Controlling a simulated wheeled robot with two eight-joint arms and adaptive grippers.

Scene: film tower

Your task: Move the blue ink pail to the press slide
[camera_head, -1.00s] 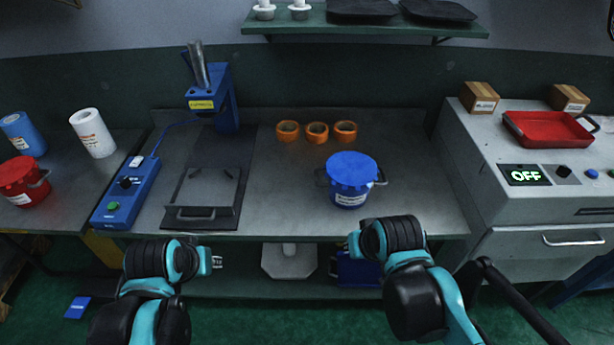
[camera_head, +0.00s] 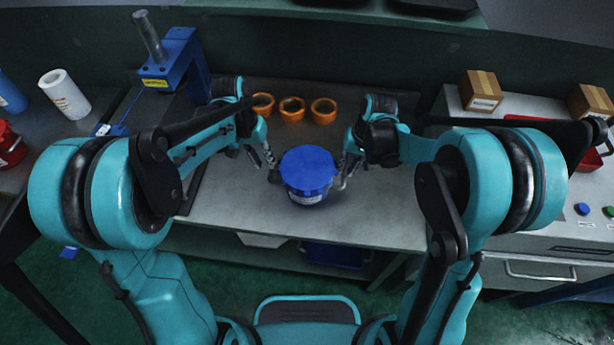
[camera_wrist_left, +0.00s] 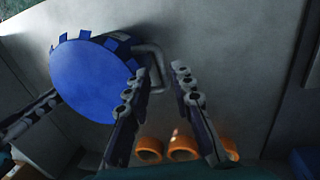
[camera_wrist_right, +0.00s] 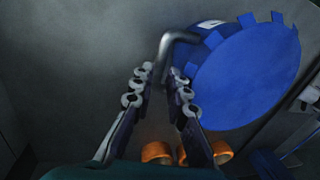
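The blue ink pail (camera_head: 308,176), with a blue lid, stands upright on the grey bench (camera_head: 240,205). My left gripper (camera_head: 271,164) is at its left side. In the left wrist view, the open fingers (camera_wrist_left: 155,82) are on either side of the pail's metal handle. My right gripper (camera_head: 347,168) is at its right side. In the right wrist view, the open fingers (camera_wrist_right: 160,80) are around the other handle (camera_wrist_right: 168,48). I cannot tell whether any finger touches a handle. The blue press (camera_head: 176,65) stands at the left; its slide is mostly hidden behind my left arm.
Several orange rings (camera_head: 292,109) sit in a row behind the pail. A white roll (camera_head: 65,94) stands on the left table. A grey machine at the right carries cardboard boxes (camera_head: 480,90) and a red tray, partly hidden by my right arm.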

